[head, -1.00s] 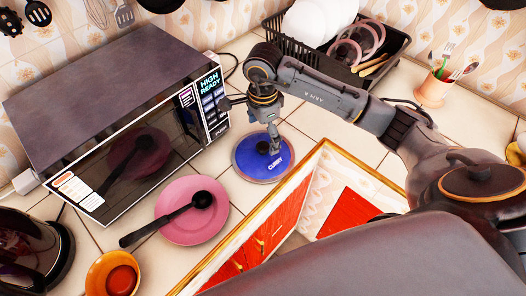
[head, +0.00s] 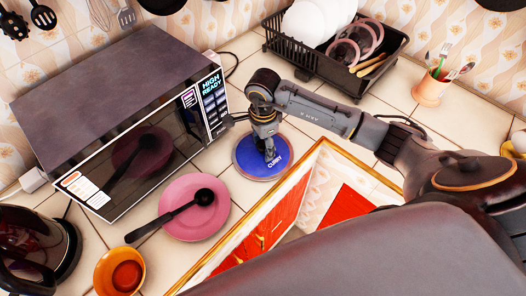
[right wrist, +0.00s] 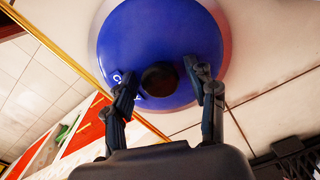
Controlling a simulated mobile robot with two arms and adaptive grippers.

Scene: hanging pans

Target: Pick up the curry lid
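The curry lid (head: 246,164) is blue with a lighter rim and white "CURRY" lettering. It lies on the tiled counter to the right of the microwave. My right gripper (head: 270,158) points down over it and hides part of its middle. In the right wrist view the lid (right wrist: 150,35) fills the top centre, with a dark round knob (right wrist: 160,80) in the middle. The two fingers of my right gripper are spread, one on each side of the knob, with gaps between. I cannot tell what lies under the lid. My left gripper is not in view.
The microwave (head: 110,90) stands close on the left. A pink plate (head: 183,222) with a black ladle is in front of it, beside an orange bowl (head: 106,276). A dish rack (head: 312,60) is behind.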

